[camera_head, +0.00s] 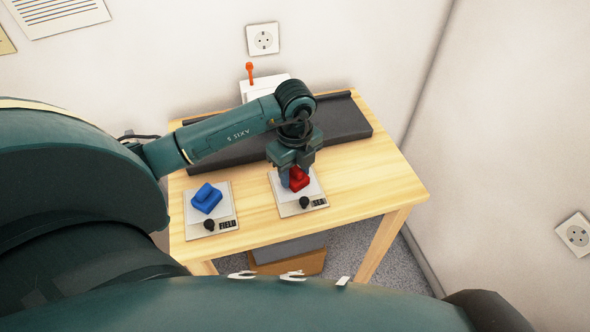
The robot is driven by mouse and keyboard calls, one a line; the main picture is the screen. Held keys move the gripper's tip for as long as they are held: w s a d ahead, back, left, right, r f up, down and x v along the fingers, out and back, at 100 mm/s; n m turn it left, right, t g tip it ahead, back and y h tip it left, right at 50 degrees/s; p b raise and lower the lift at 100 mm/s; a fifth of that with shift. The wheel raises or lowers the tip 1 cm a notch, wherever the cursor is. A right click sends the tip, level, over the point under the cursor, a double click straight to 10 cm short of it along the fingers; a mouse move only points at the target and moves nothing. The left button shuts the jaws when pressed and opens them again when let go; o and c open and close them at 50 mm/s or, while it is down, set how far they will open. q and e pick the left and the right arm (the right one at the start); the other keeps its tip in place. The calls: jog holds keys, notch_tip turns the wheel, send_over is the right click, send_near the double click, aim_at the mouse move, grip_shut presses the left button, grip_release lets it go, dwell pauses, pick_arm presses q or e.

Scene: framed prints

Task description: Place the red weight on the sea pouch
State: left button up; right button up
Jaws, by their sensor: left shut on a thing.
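The red weight (299,180) is a blocky red piece between the fingers of my left gripper (294,172), which is shut on it. It is over the right-hand pale pouch (286,208), whose label appears to read SEA. I cannot tell whether the weight touches the pouch or hangs just above it; the fingers hide part of both. The left-hand pale pouch (228,208), labelled FIELD, bears a blue weight (206,198). Each pouch has a small dark knob near its label. My right gripper is not in view.
The pouches lie on a light wooden table (378,183). A long dark grey tray or slab (345,122) runs along its back. A white object with an orange-red piece (250,70) stands behind. Bare table lies to the right. A grey-and-brown box (290,255) is below the front edge.

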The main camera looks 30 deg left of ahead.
aim_at(295, 168)
pick_arm(q)
jog(key=shift+f, duration=0.1)
jog(key=o, duration=1.2)
jog(key=shift+o, duration=0.2)
jog(key=shift+r, duration=0.35)
notch_tip(295, 168, up, 12)
jog(key=shift+f, duration=0.2)
